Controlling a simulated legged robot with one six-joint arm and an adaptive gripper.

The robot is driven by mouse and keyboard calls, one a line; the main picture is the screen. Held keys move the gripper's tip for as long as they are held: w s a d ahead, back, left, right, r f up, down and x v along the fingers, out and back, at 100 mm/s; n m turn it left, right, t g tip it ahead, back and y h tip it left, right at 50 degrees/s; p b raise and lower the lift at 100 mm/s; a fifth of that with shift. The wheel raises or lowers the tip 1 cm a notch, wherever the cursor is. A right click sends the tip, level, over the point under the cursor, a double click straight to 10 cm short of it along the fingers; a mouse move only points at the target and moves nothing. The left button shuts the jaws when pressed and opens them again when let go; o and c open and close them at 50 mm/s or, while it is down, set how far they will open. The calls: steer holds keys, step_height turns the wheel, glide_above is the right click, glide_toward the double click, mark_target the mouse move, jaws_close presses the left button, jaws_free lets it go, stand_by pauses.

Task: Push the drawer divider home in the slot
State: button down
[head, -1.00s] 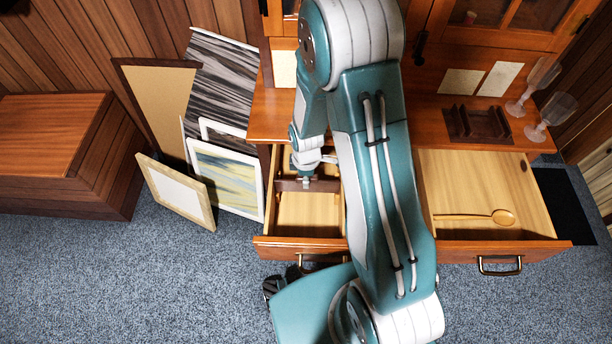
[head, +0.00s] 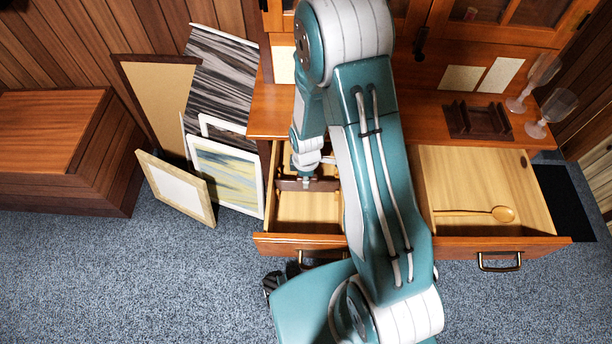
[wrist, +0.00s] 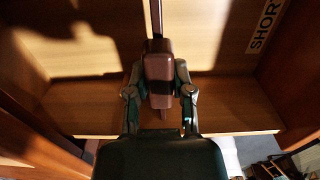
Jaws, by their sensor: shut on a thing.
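The drawer divider (head: 291,185) is a dark brown board lying across the open left drawer (head: 300,240), in its back half. My gripper (head: 309,178) is over the drawer, at the divider. In the wrist view, my gripper (wrist: 159,92) has a finger on each side of the divider's brown block (wrist: 158,68) and is shut on it. The divider's thin dark edge runs up from the block there. The slot and the divider's seating in it are hidden; I cannot tell how deep it sits. My arm hides the drawer's right side.
The right drawer (head: 480,185) is open with a wooden spoon (head: 490,214) inside. A brown rack (head: 478,121) and glasses (head: 538,112) stand on the cabinet top. Picture frames (head: 176,190) lean left of the drawers. A label (wrist: 264,25) reads "SHORT".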

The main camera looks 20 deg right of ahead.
steer(key=shift+f, duration=1.45)
steer(key=shift+c, duration=2.1)
jaws_free()
step_height(320, 180, up, 12)
steer(key=shift+f, duration=0.1)
